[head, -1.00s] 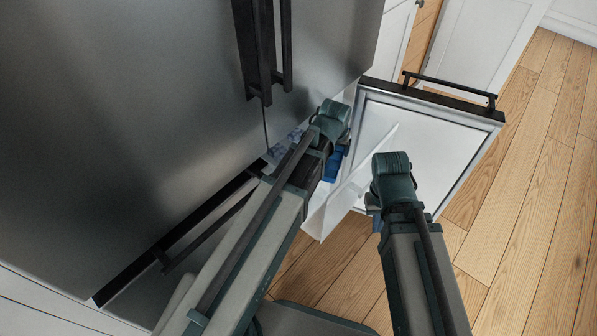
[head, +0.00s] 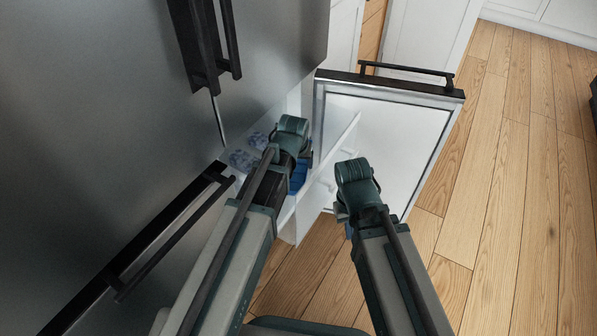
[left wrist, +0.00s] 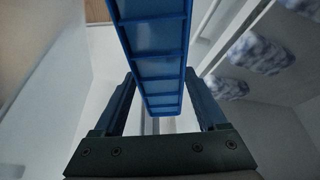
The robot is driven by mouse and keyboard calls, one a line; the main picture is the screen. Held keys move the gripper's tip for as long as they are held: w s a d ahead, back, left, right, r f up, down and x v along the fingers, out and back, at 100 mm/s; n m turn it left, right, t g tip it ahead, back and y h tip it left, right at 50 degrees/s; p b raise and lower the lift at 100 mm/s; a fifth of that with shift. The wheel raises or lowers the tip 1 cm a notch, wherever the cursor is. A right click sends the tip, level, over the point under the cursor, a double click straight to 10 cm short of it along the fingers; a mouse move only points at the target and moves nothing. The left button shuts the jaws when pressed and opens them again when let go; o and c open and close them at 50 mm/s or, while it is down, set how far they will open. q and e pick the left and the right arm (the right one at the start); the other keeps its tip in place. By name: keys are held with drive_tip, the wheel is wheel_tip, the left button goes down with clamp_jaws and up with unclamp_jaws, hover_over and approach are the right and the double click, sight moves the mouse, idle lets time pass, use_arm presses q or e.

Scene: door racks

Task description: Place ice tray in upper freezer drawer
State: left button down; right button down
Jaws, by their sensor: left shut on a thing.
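The blue ice tray (left wrist: 157,58) stands out between the two fingers of my left gripper (left wrist: 160,100) in the left wrist view. In the head view, part of the tray (head: 298,178) shows beside my left gripper (head: 292,160), which is shut on it. That gripper is over the opening of the freezer, next to a white drawer wall (head: 325,160). The gripper body hides much of the tray. My right gripper (head: 352,212) is in front of the open freezer door, apart from the tray. Its fingertips are mostly hidden.
The open freezer door (head: 385,145) with a black handle (head: 405,68) stands to the right. Several pale, blue-patterned items (head: 242,160) lie inside the freezer. A shut steel door (head: 100,120) fills the left. Wooden floor (head: 490,190) is clear at right.

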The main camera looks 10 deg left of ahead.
sight(298, 167)
use_arm(q)
drive_tip(key=shift+f+b, duration=1.2)
drive_tip(key=shift+f, duration=0.35)
drive_tip(key=shift+f, duration=0.1)
drive_tip(key=shift+f+b, duration=0.5)
drive_tip(key=shift+b, duration=0.1)
unclamp_jaws()
drive_tip(key=shift+r, duration=0.15)
drive_tip(key=shift+r+p, duration=0.6)
drive_tip(key=shift+p, duration=0.15)
drive_tip(key=p+v, duration=1.1)
drive_tip(key=shift+s+r, duration=0.15)
drive_tip(key=shift+r, duration=0.2)
